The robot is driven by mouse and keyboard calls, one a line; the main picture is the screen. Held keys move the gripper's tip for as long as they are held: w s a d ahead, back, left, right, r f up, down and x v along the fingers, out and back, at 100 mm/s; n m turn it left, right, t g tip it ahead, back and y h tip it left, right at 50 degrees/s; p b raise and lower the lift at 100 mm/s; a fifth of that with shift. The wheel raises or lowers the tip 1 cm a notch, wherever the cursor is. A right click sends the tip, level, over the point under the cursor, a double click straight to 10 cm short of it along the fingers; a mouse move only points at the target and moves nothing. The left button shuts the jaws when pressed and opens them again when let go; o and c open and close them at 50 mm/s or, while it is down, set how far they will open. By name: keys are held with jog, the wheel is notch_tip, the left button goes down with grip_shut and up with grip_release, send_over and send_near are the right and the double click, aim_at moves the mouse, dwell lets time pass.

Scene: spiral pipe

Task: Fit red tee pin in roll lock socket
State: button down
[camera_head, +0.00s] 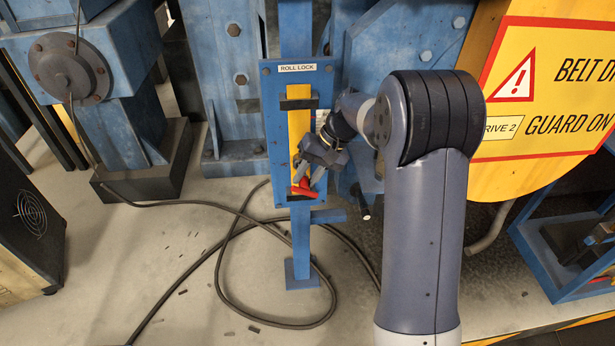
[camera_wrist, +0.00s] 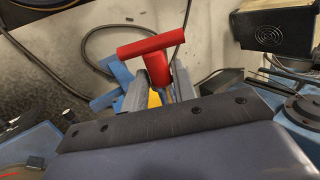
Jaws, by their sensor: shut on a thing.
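The red tee pin (camera_head: 302,188) is at the lower end of the yellow bar (camera_head: 298,125) on the blue roll lock plate (camera_head: 270,130). In the wrist view the pin's red crossbar and stem (camera_wrist: 148,48) stand out between my fingers, with a short metal shank below the red part. My gripper (camera_head: 308,176) is shut on the pin, in front of the plate's lower part; it also shows in the wrist view (camera_wrist: 158,80). The socket is hidden behind the gripper and pin, so I cannot tell whether the shank is in it.
A yellow belt guard (camera_head: 545,90) with a warning sign stands at the right. A blue flanged housing (camera_head: 110,60) is at the left. A black cable (camera_head: 222,275) loops over the floor around the blue post (camera_head: 300,250). A dark fan box (camera_head: 28,225) stands at far left.

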jog(key=shift+w+p, duration=0.75)
jog(key=shift+w, duration=1.05)
jog(key=c, duration=1.5)
grip_release()
jog(key=shift+o, duration=0.2)
jog(key=shift+s, duration=0.2)
jog(key=shift+s+b, duration=0.4)
jog(key=shift+s, duration=0.2)
jog(key=shift+c, duration=0.3)
grip_shut()
jog(key=shift+r, duration=0.1)
jog(key=shift+d+g+y+p, duration=0.2)
jog(key=shift+g+y+p, duration=0.2)
jog(key=shift+y+p, duration=0.25)
